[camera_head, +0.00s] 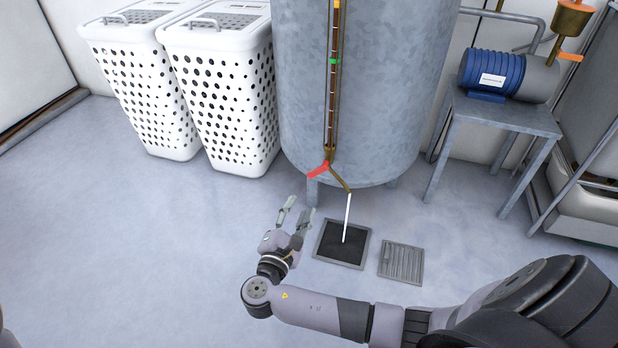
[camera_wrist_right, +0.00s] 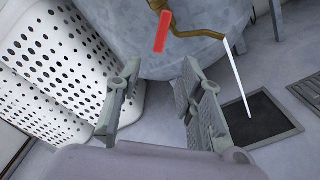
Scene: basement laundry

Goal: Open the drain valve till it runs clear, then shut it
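The drain valve has a red lever (camera_head: 318,169) at the bottom front of a grey metal tank (camera_head: 385,110). The lever slants down to the left, across the line of the brass spout (camera_head: 341,180). A whitish, clear-looking stream (camera_head: 347,218) runs from the spout into the open square floor drain (camera_head: 343,256). My right gripper (camera_head: 301,205) is open and empty, in front of and below the lever, apart from it. In the right wrist view the red lever (camera_wrist_right: 162,32) shows beyond the two spread fingers. My left gripper is out of view.
A brown-filled sight tube (camera_head: 333,95) with a green marker (camera_head: 335,61) runs up the tank. A drain grate (camera_head: 401,263) lies right of the drain. White perforated hampers (camera_head: 225,100) stand left; a blue pump (camera_head: 490,72) sits on a stand at right. Floor at left is clear.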

